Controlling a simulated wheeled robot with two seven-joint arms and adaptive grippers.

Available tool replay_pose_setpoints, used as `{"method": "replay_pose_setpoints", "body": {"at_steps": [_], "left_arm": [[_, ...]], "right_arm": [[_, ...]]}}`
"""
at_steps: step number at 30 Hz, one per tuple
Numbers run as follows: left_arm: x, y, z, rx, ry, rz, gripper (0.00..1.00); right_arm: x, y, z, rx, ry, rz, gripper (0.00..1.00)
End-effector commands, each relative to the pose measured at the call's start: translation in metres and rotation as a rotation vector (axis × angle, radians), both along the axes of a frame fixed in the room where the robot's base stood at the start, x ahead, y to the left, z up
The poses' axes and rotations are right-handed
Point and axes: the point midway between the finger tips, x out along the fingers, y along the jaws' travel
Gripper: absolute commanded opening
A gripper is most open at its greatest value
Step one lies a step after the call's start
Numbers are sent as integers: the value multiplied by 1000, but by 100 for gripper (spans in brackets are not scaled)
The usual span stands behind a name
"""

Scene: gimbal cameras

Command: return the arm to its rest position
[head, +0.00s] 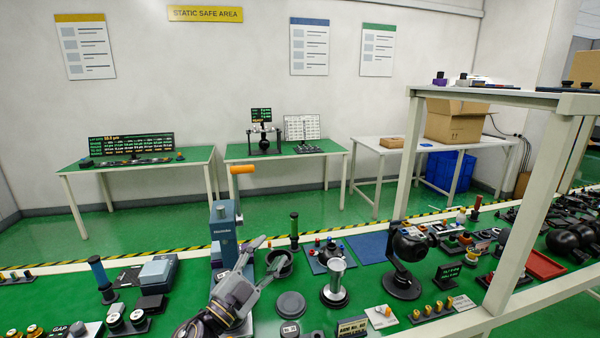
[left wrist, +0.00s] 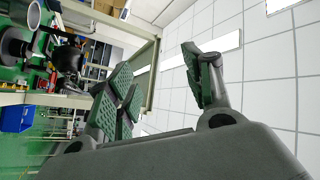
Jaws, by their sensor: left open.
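My left gripper (head: 268,254) is in the lower middle of the head view, above the green bench, with its fingers pointing up and to the right. Its fingers are spread and nothing shows between them. In the left wrist view the gripper (left wrist: 158,88) also shows its green-padded fingers wide apart, with ceiling panels and shelving behind. A dark round cup (head: 279,265) appears close to the fingertips in the head view; I cannot tell whether they touch. My right gripper is in neither view.
A silver cylinder (head: 336,279) and a black gimbal camera (head: 404,256) stand to the right. A white shelf frame (head: 520,225) rises further right. The bench is crowded.

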Motion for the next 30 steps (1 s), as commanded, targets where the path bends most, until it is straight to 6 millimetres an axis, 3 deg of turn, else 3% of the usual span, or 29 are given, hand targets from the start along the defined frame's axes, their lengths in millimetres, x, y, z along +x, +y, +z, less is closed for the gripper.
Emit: {"method": "replay_pose_setpoints", "body": {"at_steps": [8, 17, 23, 30], "left_arm": [[7, 52, -26, -153, 184, 234, 51], [-4, 103, -83, -259, 449, 461, 51], [-27, 128, -130, -296, 656, 587, 51], [-70, 147, -188, -309, 930, 700, 51]], "right_arm": [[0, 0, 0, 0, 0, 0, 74], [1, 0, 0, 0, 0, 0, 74], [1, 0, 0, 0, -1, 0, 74], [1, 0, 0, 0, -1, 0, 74]]}}
